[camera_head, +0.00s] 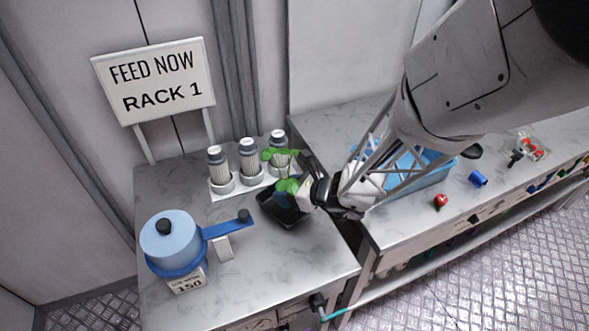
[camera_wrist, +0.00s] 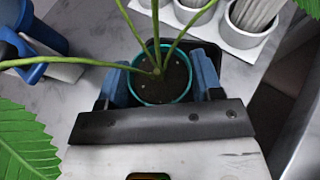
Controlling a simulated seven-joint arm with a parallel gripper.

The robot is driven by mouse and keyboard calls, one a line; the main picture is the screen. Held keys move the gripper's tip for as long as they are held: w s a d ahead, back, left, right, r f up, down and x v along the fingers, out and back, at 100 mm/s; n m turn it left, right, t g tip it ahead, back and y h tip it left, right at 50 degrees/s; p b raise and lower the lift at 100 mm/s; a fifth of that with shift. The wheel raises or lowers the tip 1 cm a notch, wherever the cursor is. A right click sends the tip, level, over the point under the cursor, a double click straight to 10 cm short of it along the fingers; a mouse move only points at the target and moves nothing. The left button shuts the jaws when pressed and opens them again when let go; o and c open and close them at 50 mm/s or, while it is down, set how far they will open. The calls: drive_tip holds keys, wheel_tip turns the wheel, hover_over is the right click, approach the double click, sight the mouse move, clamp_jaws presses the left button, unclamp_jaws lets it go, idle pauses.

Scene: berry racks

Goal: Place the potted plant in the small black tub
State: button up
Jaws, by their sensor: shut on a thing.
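The potted plant, with green leaves (camera_head: 287,186) and a teal-rimmed pot of dark soil (camera_wrist: 165,80), is held by my gripper (camera_head: 300,192). In the wrist view the two blue finger pads of my gripper (camera_wrist: 162,84) press on either side of the pot. The small black tub (camera_head: 276,215) stands on the left table, below and around the pot in the head view. In the wrist view a dark edge of the tub (camera_wrist: 205,50) shows behind the pot. I cannot tell whether the pot touches the tub floor.
Several white-grey cylinders in a white holder (camera_head: 247,187) stand just behind the tub. A blue lidded pot with a handle (camera_head: 170,240) is at left. A light blue basket (camera_head: 436,178), a red item (camera_head: 440,201) and a blue cup (camera_head: 478,178) are on the right table. The left table's front is clear.

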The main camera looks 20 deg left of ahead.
sight(283, 188)
drive_tip(key=shift+w+a+f, duration=0.2)
drive_tip(key=shift+w+a, duration=1.25)
drive_tip(key=shift+w, duration=0.15)
drive_tip(key=shift+f, duration=1.7)
drive_tip(key=shift+f, duration=0.15)
drive_tip(key=o, duration=0.7)
